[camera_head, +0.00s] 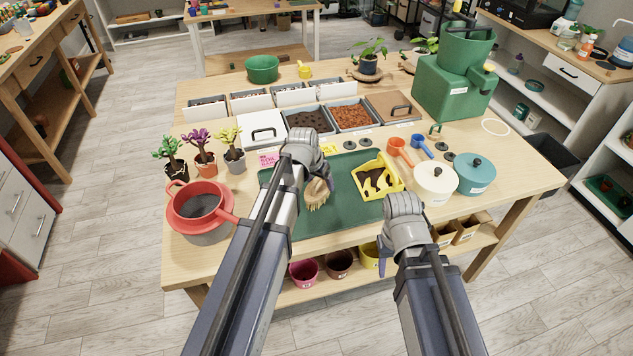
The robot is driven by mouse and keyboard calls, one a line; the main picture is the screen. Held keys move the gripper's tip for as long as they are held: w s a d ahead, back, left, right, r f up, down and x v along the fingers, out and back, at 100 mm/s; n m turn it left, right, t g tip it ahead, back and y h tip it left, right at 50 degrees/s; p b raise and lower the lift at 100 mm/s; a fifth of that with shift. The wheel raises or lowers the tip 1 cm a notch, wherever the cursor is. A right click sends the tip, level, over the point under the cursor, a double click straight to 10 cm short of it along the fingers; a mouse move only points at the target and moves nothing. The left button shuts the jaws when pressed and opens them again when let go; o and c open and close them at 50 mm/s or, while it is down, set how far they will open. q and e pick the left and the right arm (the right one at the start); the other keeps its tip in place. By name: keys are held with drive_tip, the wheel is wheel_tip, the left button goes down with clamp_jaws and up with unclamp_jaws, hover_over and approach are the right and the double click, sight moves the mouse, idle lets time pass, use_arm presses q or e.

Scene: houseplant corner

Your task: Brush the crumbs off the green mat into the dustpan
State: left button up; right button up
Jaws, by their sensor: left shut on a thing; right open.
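The green mat (342,213) lies flat at the front middle of the table. A brush with pale tan bristles (317,196) is over the mat's left part, bristles down. My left gripper (312,176) is shut on the brush; its wrist hides the handle. The yellow dustpan (399,186) sits on the mat's right part, with dark brown material in it. I cannot make out loose crumbs on the bare mat; my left arm hides its left side. My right gripper (384,258) is open and empty, in front of the table's front edge, its fingers partly hidden.
Left of the mat are a red-rimmed pot (188,222) and small potted plants (204,164). Right of it stand a cream lidded pot (436,181) and a teal lidded pot (477,176). Soil bins (352,116) line the back. The table's right front is clear.

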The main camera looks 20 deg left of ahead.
use_arm(q)
drive_tip(key=shift+w+d, duration=0.55)
drive_tip(key=shift+d, duration=0.3)
drive_tip(key=shift+w+d, duration=0.5)
drive_tip(key=shift+d, duration=0.3)
drive_tip(key=shift+f, duration=0.1)
drive_tip(key=shift+s+a, duration=0.1)
drive_tip(key=shift+s, duration=0.05)
drive_tip(key=shift+s+a, duration=0.5)
drive_tip(key=shift+a, duration=0.35)
drive_tip(key=shift+s+a, duration=0.45)
drive_tip(key=shift+a, duration=0.4)
drive_tip(key=shift+s+a, duration=0.7)
drive_tip(key=shift+a, duration=0.45)
drive_tip(key=shift+s+a, duration=0.75)
drive_tip(key=shift+a, duration=0.35)
drive_tip(key=shift+s+a, duration=0.7)
drive_tip(key=shift+a, duration=0.45)
drive_tip(key=shift+w+a, duration=0.3)
drive_tip(key=shift+w, duration=0.25)
drive_tip(key=shift+w+a, duration=0.3)
drive_tip(key=shift+w, duration=0.2)
